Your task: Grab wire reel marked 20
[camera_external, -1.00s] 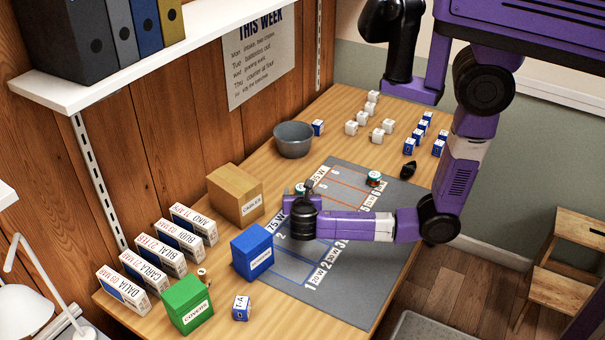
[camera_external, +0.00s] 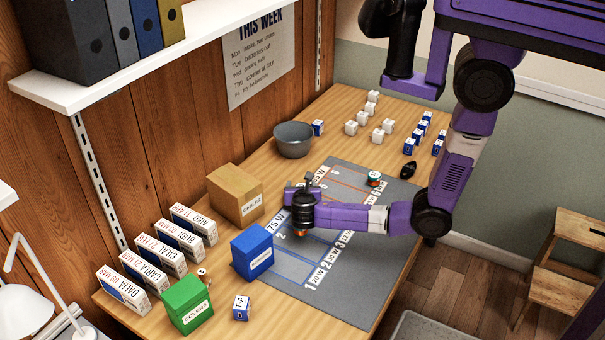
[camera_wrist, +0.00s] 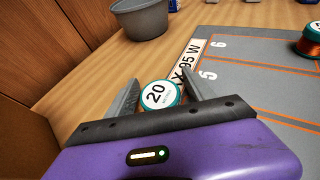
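The wire reel marked 20 (camera_wrist: 158,96) shows in the wrist view, with a white round label and a teal rim. It lies between the two fingers of my gripper (camera_wrist: 159,78), which stand apart on either side of it. Whether they touch it is hard to tell; a narrow gap seems to show at the left finger. In the external view my gripper (camera_external: 304,190) is low over the left part of the grey mat (camera_external: 335,262) and hides the reel. A small orange patch shows just below my wrist there; I cannot tell what it is.
A second teal and orange reel (camera_external: 374,178) stands farther right on the mat; the wrist view also shows it (camera_wrist: 313,42). A grey bowl (camera_external: 293,140), a cardboard cables box (camera_external: 232,192) and a blue box (camera_external: 252,252) stand left of the mat. Several small cubes lie at the back.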

